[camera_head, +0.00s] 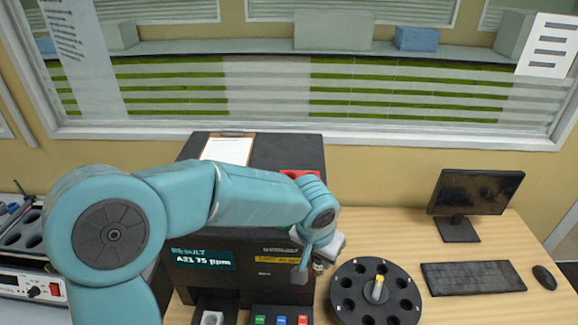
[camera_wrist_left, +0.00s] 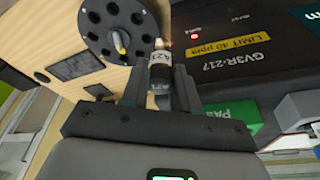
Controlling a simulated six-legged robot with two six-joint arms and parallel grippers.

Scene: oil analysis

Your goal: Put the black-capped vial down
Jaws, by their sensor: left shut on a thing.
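My left gripper (camera_wrist_left: 160,82) is shut on a vial (camera_wrist_left: 160,64) with a white label reading A21. Dark parts show around the label and a pale tip at its far end; I cannot clearly tell the cap. The black round carousel (camera_wrist_left: 92,40) lies beside the vial in the left wrist view, with several empty holes and one yellow-tipped vial (camera_wrist_left: 119,43). In the head view the left gripper (camera_head: 303,272) hangs in front of the black analyser, left of the carousel (camera_head: 347,307); the held vial is not clear there. My right gripper is not in view.
The black analyser (camera_head: 262,148) reads "A21 75 ppm" and has several coloured blocks (camera_head: 281,320) at its front. A clipboard (camera_head: 228,150) lies on top. A monitor (camera_head: 472,195), keyboard (camera_head: 473,278) and mouse (camera_head: 544,277) stand right of the carousel. Some bare wood lies between.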

